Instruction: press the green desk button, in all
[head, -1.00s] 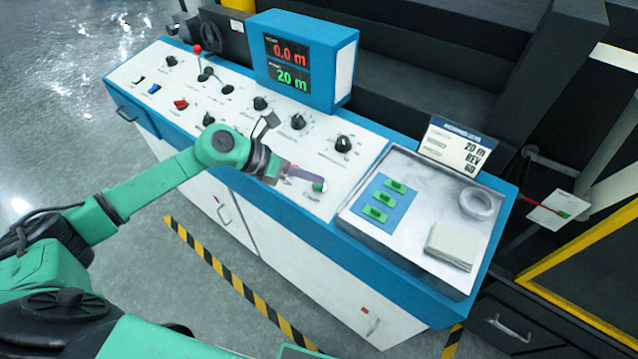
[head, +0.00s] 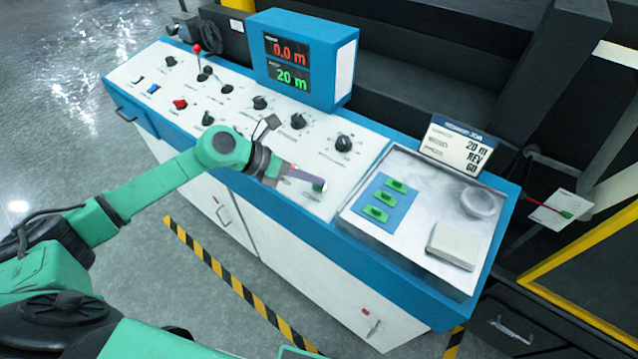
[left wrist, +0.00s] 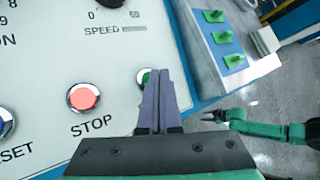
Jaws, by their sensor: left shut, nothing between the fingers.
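The green desk button (head: 319,187) sits at the near right corner of the white control panel (head: 230,140). In the left wrist view the green button (left wrist: 140,77) is partly hidden behind my fingers. My left gripper (head: 314,182) is shut and empty, its fingertips right at the button. In the left wrist view the shut fingers (left wrist: 157,78) lie over the button's right part. I cannot tell whether they touch it or hover just above it.
A red stop button (left wrist: 83,97) is left of the fingers in the left wrist view. A tray (head: 400,245) with a blue plate of green parts (head: 380,205), a tape roll (head: 478,203) and pads (head: 452,244) lies right of the panel. A display box (head: 305,60) stands behind.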

